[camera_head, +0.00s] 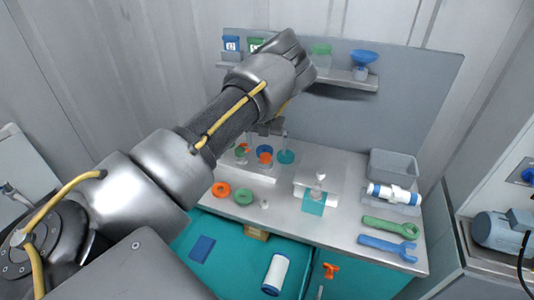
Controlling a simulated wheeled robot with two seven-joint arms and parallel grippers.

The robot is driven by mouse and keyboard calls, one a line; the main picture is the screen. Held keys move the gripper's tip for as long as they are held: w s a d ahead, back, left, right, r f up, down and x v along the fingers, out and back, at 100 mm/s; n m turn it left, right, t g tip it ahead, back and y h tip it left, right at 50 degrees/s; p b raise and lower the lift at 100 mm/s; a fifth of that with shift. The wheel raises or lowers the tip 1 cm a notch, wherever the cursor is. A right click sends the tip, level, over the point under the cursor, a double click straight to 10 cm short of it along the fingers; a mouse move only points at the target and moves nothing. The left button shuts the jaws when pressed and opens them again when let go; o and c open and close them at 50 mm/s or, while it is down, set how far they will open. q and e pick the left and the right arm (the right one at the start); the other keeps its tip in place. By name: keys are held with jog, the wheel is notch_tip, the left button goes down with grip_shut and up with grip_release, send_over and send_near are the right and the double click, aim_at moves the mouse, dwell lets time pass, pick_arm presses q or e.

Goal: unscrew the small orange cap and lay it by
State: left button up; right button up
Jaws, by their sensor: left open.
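Several small capped vessels stand in a group on the grey bench. One has a small orange cap (265,156) in front of a blue one (265,149). Another patch of orange (243,147) shows to its left, partly hidden by my arm; I cannot tell its exact shape. A teal-topped vessel (286,157) stands at the right of the group. My left gripper (271,131) points down just above and behind this group, open, its fingers largely hidden by my forearm and small in view. It appears apart from the caps. My right gripper is out of view.
An orange ring (221,189) and a green ring (243,196) lie at the bench's front left. A teal block (313,203) with a clear vessel, a green wrench (390,227), a blue wrench (387,246) and a grey bin (393,166) are at right. A shelf (345,78) is behind.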

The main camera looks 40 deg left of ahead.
aim_at(266, 156)
pick_arm(q)
jog(key=shift+s+m, duration=0.15)
jog(key=shift+m, duration=0.85)
jog(key=shift+s+r+m, duration=0.1)
jog(key=shift+m, duration=0.8)
jog(key=m+b, duration=0.2)
jog(key=m, duration=0.3)
jog(key=shift+f+b, duration=0.8)
jog(key=shift+f, duration=1.25)
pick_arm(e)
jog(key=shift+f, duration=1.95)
